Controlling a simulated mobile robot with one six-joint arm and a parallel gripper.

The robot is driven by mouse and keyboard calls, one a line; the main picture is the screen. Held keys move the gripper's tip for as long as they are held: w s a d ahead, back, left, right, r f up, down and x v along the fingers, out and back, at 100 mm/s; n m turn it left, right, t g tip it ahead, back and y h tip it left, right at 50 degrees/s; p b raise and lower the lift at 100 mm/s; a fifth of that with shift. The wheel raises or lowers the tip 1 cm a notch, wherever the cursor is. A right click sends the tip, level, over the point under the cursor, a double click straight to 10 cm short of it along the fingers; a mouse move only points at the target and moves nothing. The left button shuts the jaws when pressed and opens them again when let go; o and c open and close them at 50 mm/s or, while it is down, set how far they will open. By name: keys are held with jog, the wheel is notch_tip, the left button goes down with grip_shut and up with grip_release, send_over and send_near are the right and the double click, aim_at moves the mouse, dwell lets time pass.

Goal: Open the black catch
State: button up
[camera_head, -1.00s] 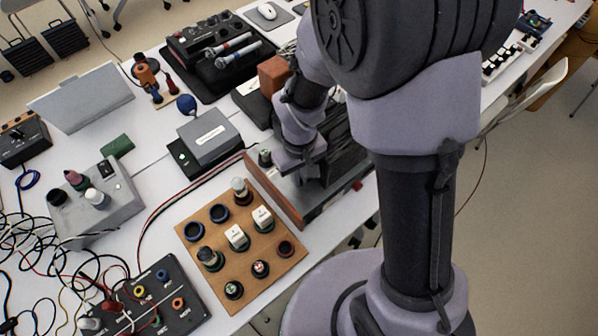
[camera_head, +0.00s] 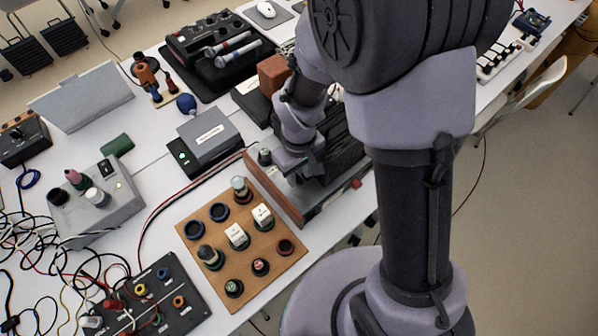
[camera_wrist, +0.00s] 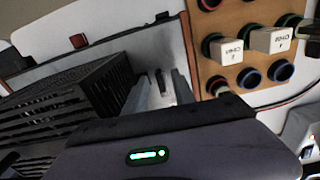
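A low device with a wood-coloured side (camera_head: 273,190) and a black vented box (camera_wrist: 70,105) stands at the table's near edge. I cannot make out the black catch for certain in either view. A small dark knob (camera_head: 264,156) stands at the device's far left corner. My gripper (camera_head: 303,178) points down over the device, largely hidden by my own arm. In the wrist view, pale narrow metal parts (camera_wrist: 162,88) show beside the vented box, above my gripper's dark body. Whether they are fingers or device parts, and any finger gap, is unclear.
A wooden board (camera_head: 222,268) with several sockets and white-capped plugs lies left of the device. A grey box (camera_head: 209,137) and a brown block (camera_head: 273,74) stand behind. A red button (camera_wrist: 78,41) is near the device's edge. Cables (camera_head: 55,255) clutter the left.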

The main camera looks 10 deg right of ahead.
notch_tip(320, 180, up, 18)
jog(key=p, duration=0.7)
jog(key=shift+f, duration=0.25)
notch_tip(320, 180, up, 5)
jog(key=m+t+y+b, duration=0.1)
jog(key=m+t+b, duration=0.1)
jog(key=m, duration=0.1)
send_over(299, 178)
jog(key=s+d, duration=0.2)
jog(key=d, duration=0.1)
jog(key=s+d+r+m+t+y+b, duration=0.1)
jog(key=s+d+r+m+t+b, duration=0.2)
jog(key=s+m, duration=0.4)
jog(key=shift+s+r+m+t, duration=0.35)
jog(key=shift+s+r, duration=0.45)
jog(key=shift+s, duration=0.4)
jog(key=shift+d, duration=0.1)
dwell(0.8)
